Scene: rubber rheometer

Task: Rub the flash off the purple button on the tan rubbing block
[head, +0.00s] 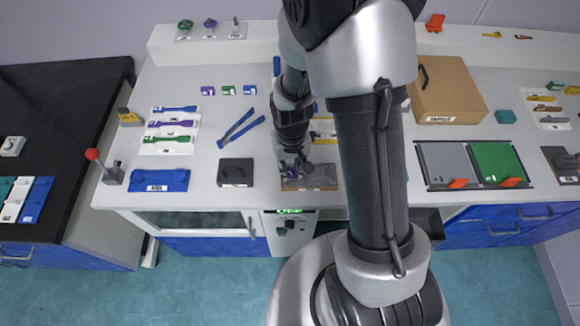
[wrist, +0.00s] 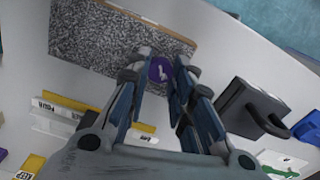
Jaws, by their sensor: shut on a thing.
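The purple button (wrist: 160,69) is between the fingertips of my gripper (wrist: 161,76) in the wrist view, with a pale mark on its face. My gripper is shut on it. In the head view my gripper (head: 292,170) is over the left end of the block (head: 318,178) near the counter's front edge. My arm hides part of the counter there.
A dark box (head: 236,172) stands left of the block, with a blue tray (head: 161,180) further left. Blue tongs (head: 240,128) lie behind. A cardboard box (head: 446,92) and grey and green panels (head: 497,162) are to the right. Yellow labelled holders (wrist: 62,104) show in the wrist view.

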